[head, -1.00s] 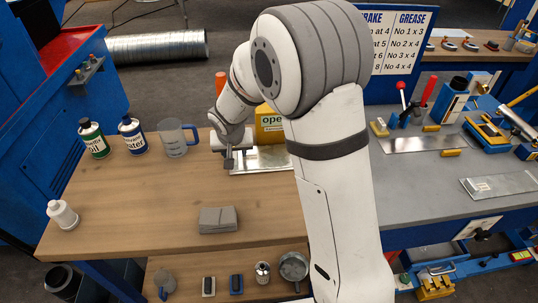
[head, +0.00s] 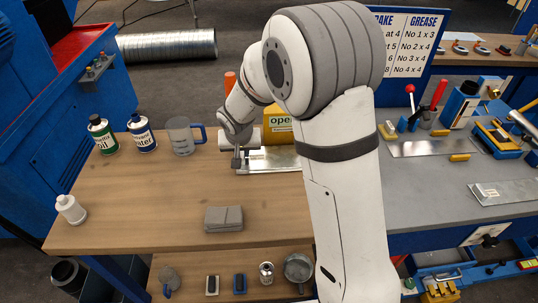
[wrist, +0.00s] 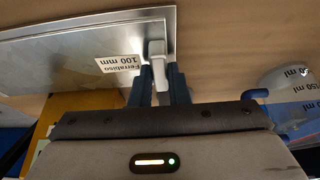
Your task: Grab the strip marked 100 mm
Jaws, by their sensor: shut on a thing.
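The strip marked 100 mm is a flat, shiny metal sheet (wrist: 75,45), label facing the camera in the wrist view, print upside down. In the head view the strip (head: 275,161) lies at the back of the wooden bench, partly hidden by my arm. My gripper (wrist: 158,70) is at the strip's edge beside the label and is shut on it. A pale grey piece shows between the dark fingers. In the head view my gripper (head: 239,160) is at the strip's left end. Whether the strip is clear of the bench top cannot be told.
A yellow box (head: 278,129) stands behind the strip. A clear jug (head: 181,137) and two bottles (head: 142,134) stand to the left. A grey block (head: 223,218) lies in front. Other metal strips (head: 505,189) lie on the grey bench at right.

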